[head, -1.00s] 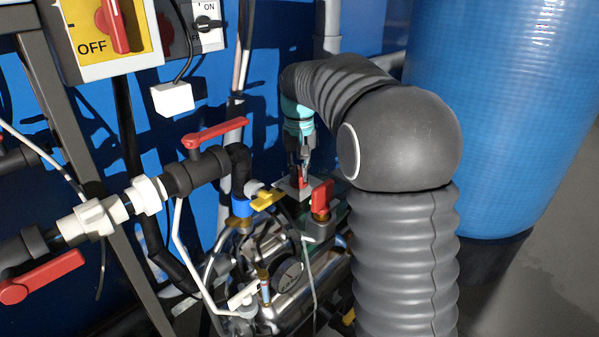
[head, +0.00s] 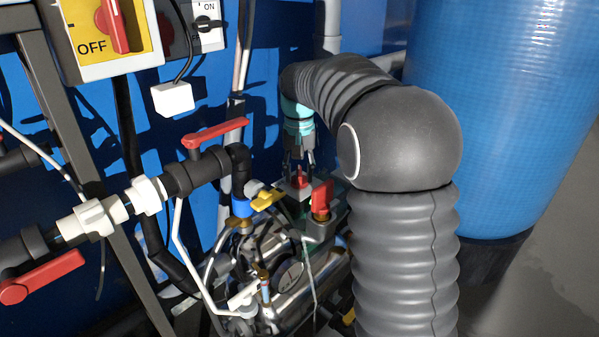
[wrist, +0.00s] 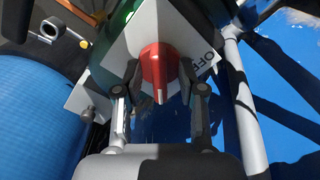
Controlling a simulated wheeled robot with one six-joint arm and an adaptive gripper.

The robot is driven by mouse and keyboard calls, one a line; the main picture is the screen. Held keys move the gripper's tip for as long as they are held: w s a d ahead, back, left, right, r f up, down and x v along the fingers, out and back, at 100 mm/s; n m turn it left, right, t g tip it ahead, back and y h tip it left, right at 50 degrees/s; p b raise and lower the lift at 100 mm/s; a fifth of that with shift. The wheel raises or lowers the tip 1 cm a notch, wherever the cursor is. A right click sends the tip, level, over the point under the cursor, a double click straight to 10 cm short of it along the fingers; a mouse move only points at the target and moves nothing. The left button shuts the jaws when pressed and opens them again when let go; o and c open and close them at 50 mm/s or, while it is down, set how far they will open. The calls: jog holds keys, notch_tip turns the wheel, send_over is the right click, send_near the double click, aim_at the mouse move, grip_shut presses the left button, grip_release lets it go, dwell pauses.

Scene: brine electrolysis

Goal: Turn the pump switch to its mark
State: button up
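The pump switch is a red rotary knob (wrist: 160,72) on a white plate (wrist: 138,32) with an OFF label at its right side. In the wrist view the knob's white pointer line faces down the picture, toward my palm. OFF is the only readable label there; part of the plate is hidden. My gripper (wrist: 160,82) is open, one finger on each side of the knob, with small gaps seeming to show. In the head view my gripper (head: 299,166) points down over the small red knob (head: 300,181) on the pump.
A red-handled valve (head: 321,198) stands close to the right of the switch. A yellow-handled valve (head: 267,200) and a long red lever (head: 216,133) are to its left. A blue tank (head: 500,110) fills the right. A red-yellow OFF switch (head: 115,30) is at upper left.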

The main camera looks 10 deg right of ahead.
aim_at(299, 170)
jog(key=shift+r, duration=0.1)
notch_tip(299, 170, up, 12)
dwell(0.6)
